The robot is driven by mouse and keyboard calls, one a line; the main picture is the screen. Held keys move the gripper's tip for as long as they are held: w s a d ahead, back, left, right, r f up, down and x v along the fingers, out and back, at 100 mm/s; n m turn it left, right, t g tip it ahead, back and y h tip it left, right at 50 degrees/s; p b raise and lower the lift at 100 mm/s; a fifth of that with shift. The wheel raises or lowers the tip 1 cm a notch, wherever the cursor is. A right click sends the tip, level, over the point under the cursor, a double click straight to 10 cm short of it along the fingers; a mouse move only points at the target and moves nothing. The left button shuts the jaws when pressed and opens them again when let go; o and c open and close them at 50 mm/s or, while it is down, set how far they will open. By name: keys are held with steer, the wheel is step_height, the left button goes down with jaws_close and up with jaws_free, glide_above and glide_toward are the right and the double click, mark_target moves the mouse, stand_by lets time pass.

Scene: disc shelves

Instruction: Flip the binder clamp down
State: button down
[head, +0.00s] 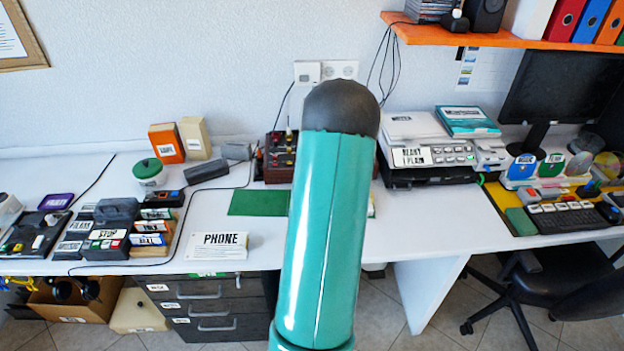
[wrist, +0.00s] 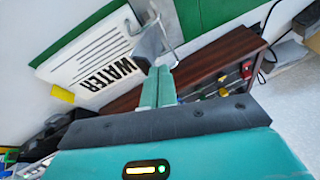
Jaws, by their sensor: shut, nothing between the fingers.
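In the wrist view, a white sheet or binder (wrist: 90,50) marked "WATER" has a grey metal clamp (wrist: 148,45) at its right end. A thin wire lever (wrist: 181,27) stands out beside the clamp. My gripper (wrist: 160,72) has its two green fingers together, with nothing seen between them. Its tips are right by the clamp's lower end; I cannot tell whether they touch. In the head view, my teal arm hides the gripper and the clamp.
A brown wooden box with coloured plugs (wrist: 215,70) lies close to the fingers' right; it shows in the head view (head: 280,155). A green mat (head: 258,202) and a "PHONE" card (head: 217,245) lie on the white desk (head: 430,225). A printer (head: 425,150) stands to the right.

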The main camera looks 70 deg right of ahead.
steer(key=s+t, duration=0.1)
steer(key=t, duration=0.1)
steer(key=s+d+f+t+y, duration=0.1)
steer(key=s, duration=0.1)
steer(key=shift+s+d+f+m+t, duration=0.1)
steer(key=shift+d+f+m+t, duration=0.1)
steer(key=shift+m+t, duration=0.2)
steer(key=shift+t+y, duration=0.3)
steer(key=shift+a, duration=0.1)
steer(key=shift+w+a+f, duration=0.25)
steer(key=shift+w+f, duration=0.1)
steer(key=shift+w, duration=0.35)
